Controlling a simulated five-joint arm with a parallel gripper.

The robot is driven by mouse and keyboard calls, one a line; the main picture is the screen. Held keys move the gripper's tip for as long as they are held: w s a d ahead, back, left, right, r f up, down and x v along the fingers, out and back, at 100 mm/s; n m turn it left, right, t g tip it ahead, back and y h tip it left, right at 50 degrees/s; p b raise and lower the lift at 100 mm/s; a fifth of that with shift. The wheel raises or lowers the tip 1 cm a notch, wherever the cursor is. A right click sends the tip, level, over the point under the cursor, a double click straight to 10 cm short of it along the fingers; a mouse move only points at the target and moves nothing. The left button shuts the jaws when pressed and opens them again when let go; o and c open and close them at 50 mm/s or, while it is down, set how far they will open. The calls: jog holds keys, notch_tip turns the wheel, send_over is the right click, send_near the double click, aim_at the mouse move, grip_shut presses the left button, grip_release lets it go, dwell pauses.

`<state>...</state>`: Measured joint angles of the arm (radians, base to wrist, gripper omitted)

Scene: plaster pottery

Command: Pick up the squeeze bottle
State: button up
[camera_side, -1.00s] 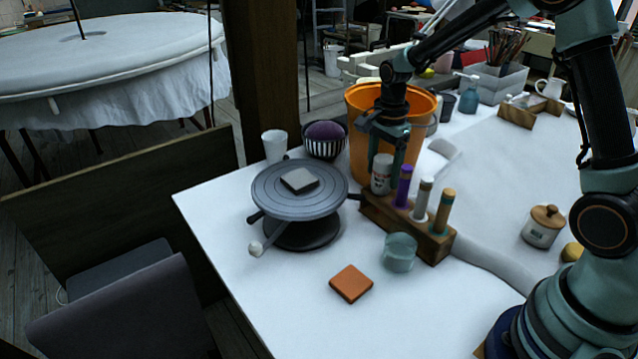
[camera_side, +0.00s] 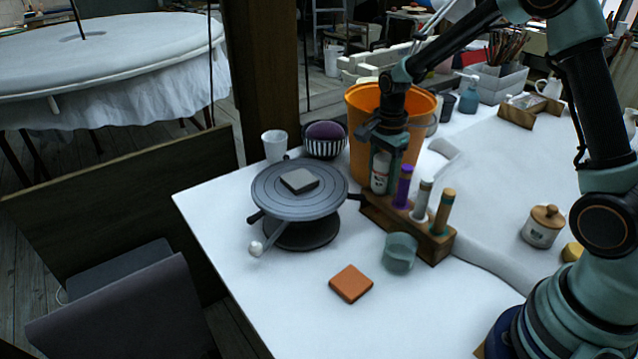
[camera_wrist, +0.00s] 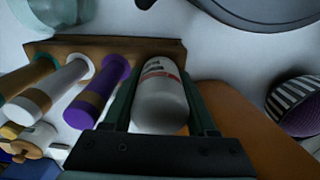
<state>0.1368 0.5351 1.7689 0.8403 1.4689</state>
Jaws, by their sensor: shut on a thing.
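The squeeze bottle (camera_side: 380,172) is white with a printed label and stands upright at the far left end of the wooden rack (camera_side: 436,247). My gripper (camera_side: 390,172) points down over it and is shut on it, one finger on each side. The wrist view shows the bottle (camera_wrist: 160,97) between the two fingers of my gripper (camera_wrist: 162,105), its lower end at the rack (camera_wrist: 110,47). I cannot tell whether its base touches the rack.
Beside it in the rack stand a purple tube (camera_side: 403,187), a white tube (camera_side: 422,200) and a brown-topped tube (camera_side: 443,211). An orange bucket (camera_side: 362,150) is close behind my gripper. A banding wheel (camera_side: 300,205) stands left. A glass jar (camera_side: 400,252) and orange tile (camera_side: 351,284) lie in front.

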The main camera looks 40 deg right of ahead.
notch_tip(320, 180, up, 20)
dwell(0.5)
jog(key=shift+f, duration=0.15)
jog(key=shift+t, duration=0.9)
jog(key=shift+w+a+f, duration=1.15)
jog(key=shift+a+f, duration=0.2)
jog(key=shift+a, duration=1.05)
jog(key=shift+w+a+f, duration=1.15)
jog(key=shift+a+f, duration=0.25)
jog(key=shift+a, duration=0.95)
jog(key=shift+w+a+f, duration=1.15)
jog(key=shift+a+f, duration=0.2)
jog(key=shift+a, duration=1.05)
grip_shut()
